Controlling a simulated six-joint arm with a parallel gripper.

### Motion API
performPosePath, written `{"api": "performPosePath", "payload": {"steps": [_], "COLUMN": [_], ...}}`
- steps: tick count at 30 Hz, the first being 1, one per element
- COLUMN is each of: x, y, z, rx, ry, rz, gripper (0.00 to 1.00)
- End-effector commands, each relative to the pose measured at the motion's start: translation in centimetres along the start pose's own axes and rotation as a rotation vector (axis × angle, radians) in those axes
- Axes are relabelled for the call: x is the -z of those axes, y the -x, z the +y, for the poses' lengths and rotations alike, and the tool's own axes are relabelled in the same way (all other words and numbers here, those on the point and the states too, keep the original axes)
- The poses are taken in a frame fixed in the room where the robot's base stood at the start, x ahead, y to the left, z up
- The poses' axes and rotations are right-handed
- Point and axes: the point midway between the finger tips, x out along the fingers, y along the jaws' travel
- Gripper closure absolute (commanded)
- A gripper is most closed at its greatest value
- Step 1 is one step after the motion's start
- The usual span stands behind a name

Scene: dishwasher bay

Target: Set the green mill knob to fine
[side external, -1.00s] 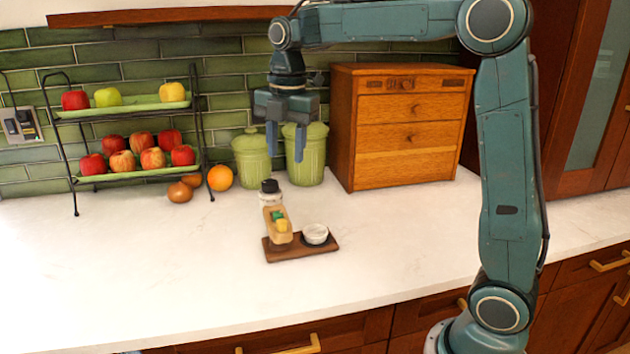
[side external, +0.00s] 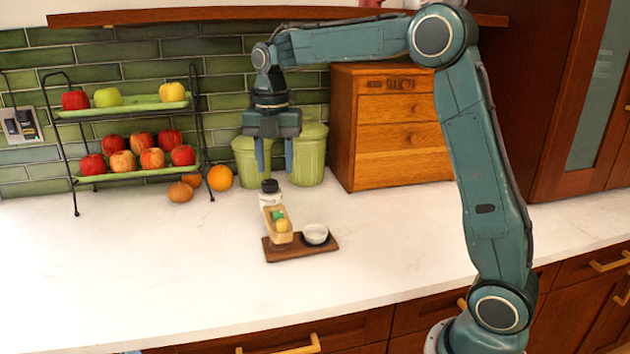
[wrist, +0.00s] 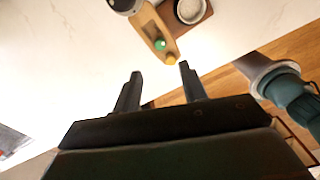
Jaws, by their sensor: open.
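The green knob (side external: 277,215) is on a tan block-like body (side external: 268,212) beside a yellow knob (side external: 281,226). In the wrist view the green knob (wrist: 160,44) and yellow knob (wrist: 171,59) show just beyond my fingertips. The knob's setting is too small to read. My gripper (side external: 275,158) is open and empty, pointing down above and behind the mill, apart from it. In the wrist view its two fingers (wrist: 160,72) are spread.
Green canisters (side external: 306,165) and a wooden drawer box (side external: 400,140) stand behind. A fruit rack (side external: 125,175) and an orange (side external: 220,178) are at left. The front-left counter is clear.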

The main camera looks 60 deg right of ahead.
Motion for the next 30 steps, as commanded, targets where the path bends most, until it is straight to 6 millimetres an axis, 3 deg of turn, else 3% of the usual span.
{"api": "performPosePath", "payload": {"steps": [18, 30], "x": [0.1, 0.0], "y": [-9.2, -11.4], "z": [-0.1, 0.0], "rx": [0.003, 0.0], "ry": [-0.001, -0.001], "rz": [0.003, 0.001], "gripper": [0.58, 0.58]}}
